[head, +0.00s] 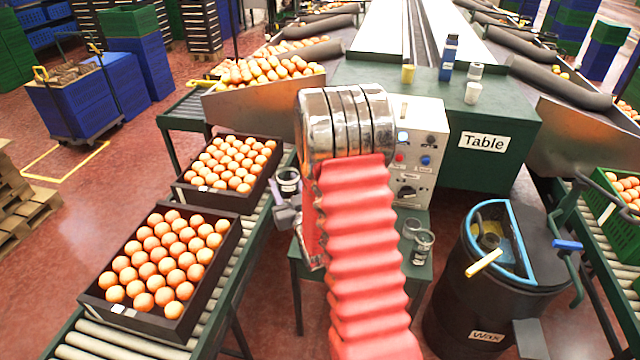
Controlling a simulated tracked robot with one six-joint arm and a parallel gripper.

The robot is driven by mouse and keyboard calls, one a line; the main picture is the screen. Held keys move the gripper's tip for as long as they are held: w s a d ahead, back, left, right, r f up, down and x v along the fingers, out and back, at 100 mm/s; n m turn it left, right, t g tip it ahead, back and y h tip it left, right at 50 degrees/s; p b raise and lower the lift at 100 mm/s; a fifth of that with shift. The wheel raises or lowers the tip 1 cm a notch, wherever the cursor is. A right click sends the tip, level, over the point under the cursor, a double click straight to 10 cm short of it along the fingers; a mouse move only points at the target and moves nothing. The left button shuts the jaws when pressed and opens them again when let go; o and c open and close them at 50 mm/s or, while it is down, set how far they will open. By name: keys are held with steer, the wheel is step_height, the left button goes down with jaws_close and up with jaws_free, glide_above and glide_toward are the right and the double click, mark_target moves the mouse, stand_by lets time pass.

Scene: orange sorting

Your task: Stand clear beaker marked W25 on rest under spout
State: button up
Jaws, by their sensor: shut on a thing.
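My gripper (284,212) is left of my red-sleeved arm, shut on a clear beaker (288,184) with a dark band. The beaker is held roughly upright near the right edge of the left roller conveyor. I cannot read its marking. Two more clear beakers stand on the small green stand (418,286): one behind (411,227) and one in front (423,246) with a label too small to read. My arm covers much of the stand, and I cannot make out the spout or the rest.
A control box (425,118) with knobs and buttons stands behind my arm, beside the green table (505,110) holding bottles and cups. Crates of oranges (237,210) (205,285) sit on the left conveyor. A black wax drum (470,295) stands at right.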

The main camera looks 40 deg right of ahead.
steer(key=a+r+n+y, duration=0.1)
steer(key=a+r+y, duration=0.1)
steer(key=a, duration=0.9)
steer(key=a+r+n+y, duration=0.1)
steer(key=a+y, duration=0.1)
steer(key=a, duration=0.9)
steer(key=shift+w+r+n+t, duration=0.2)
steer(key=shift+r+n+t, duration=0.1)
steer(key=shift+r, duration=0.05)
steer(key=shift+d, duration=0.15)
